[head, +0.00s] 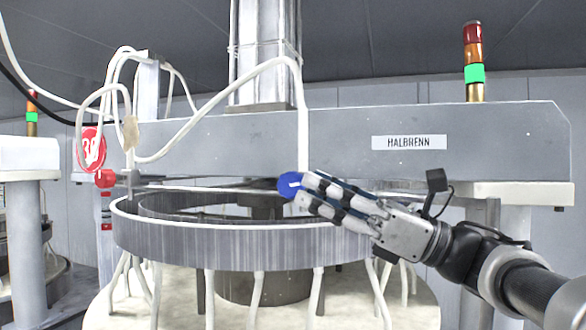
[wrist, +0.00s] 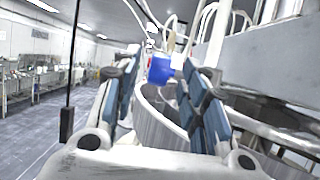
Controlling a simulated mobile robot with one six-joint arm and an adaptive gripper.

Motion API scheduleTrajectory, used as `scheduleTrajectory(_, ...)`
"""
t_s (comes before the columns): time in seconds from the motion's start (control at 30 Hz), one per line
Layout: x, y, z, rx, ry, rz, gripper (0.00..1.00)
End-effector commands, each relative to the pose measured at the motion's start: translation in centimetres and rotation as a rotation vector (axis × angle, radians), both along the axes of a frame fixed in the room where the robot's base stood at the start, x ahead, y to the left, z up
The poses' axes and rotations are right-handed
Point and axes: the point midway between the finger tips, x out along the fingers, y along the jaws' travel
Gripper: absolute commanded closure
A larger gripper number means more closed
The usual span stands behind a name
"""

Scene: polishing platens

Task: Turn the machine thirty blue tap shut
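The blue tap (head: 290,186) is a round blue knob with a white mark, at the lower end of a white hose above the ring-shaped platen basin. My gripper (head: 304,188) reaches it from the right, with its fingertips at the knob's right side. In the wrist view the blue tap (wrist: 160,70) shows between the two fingers of my gripper (wrist: 162,66), near their tips. The fingers stand apart, with some gap visible beside the knob. Whether a finger touches it I cannot tell. A red round sign reading 30 (head: 91,148) hangs at the left of this machine.
A red tap (head: 105,178) sits at the left rim of the grey ring basin (head: 240,245). White hoses (head: 215,100) loop above it. A grey beam labelled HALBRENN (head: 350,130) spans behind, with a signal lamp (head: 474,70) lit green. Another machine stands at far left.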

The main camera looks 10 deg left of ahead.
Motion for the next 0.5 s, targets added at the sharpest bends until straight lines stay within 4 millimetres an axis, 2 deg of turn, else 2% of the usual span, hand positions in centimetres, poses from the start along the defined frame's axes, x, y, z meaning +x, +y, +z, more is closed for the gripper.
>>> scheduleTrajectory(0.03,0.1,1.1,0.7,0.0,-0.001,0.004,0.6)
scheduleTrajectory(0.2,0.4,3.5,1.6,0.0,-0.001,0.003,0.6)
scheduleTrajectory(0.5,0.7,5.1,2.1,0.0,-0.001,0.0,0.6)
